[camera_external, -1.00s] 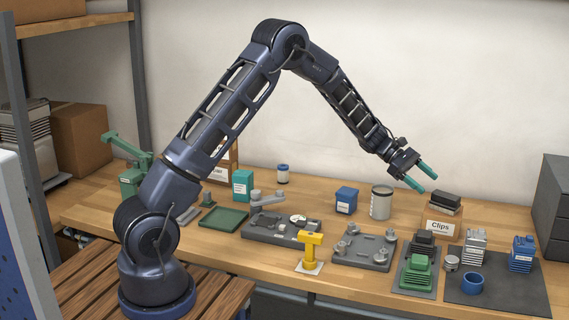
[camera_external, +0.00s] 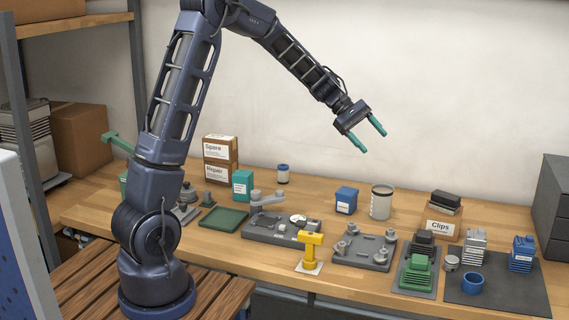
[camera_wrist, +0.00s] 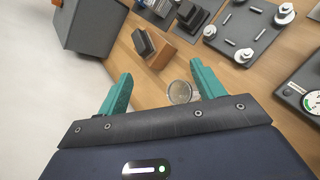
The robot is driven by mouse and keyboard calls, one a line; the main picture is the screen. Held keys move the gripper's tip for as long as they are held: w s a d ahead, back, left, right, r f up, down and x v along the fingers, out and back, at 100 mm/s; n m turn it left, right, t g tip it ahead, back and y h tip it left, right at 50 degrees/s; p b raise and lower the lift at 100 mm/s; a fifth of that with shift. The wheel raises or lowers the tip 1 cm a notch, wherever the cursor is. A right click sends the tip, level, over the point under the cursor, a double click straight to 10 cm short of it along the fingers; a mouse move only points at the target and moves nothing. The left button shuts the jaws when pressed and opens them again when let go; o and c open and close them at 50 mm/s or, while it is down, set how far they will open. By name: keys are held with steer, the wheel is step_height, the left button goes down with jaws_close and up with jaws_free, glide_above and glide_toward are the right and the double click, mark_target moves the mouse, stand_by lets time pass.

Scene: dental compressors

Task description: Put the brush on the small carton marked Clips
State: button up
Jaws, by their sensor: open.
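The small carton marked Clips (camera_external: 439,228) stands at the right of the bench, its label facing the camera. A dark block with a paler layer under it, which looks like the brush (camera_external: 445,198), rests on top of the carton. In the wrist view the carton (camera_wrist: 160,53) and the dark brush (camera_wrist: 143,43) show beyond the fingers, with the brush on the carton. My gripper (camera_external: 373,141) is open and empty, in the air up and left of the carton, clear of it. Its teal fingers (camera_wrist: 161,70) are spread apart in the wrist view.
A grey fixture plate (camera_external: 362,250), a green stepped part (camera_external: 416,271) and a dark mat (camera_external: 498,290) lie in front. A grey cabinet (camera_external: 553,205) stands at the far right.

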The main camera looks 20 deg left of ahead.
steer(key=s+a+r+m+t+y, duration=0.1)
steer(key=s+a+r+m, duration=0.15)
steer(key=s+a, duration=0.4)
steer(key=s+a+r+m+t+y, duration=0.1)
steer(key=s+a+r+y, duration=0.2)
steer(key=a, duration=0.6)
steer(key=s+a+r+m+t, duration=0.1)
steer(key=s+a+r, duration=0.35)
steer(key=a, duration=0.35)
steer(key=s+a+f+m+t+y, duration=0.2)
steer(key=s+a+m+t+y, duration=0.1)
steer(key=s+a, duration=1.4)
steer(key=t+y, duration=0.1)
steer(key=y, duration=0.1)
steer(key=shift+s+f+m+y, duration=0.2)
steer(key=shift+s+m+y, duration=0.05)
steer(key=shift+m+y, duration=0.15)
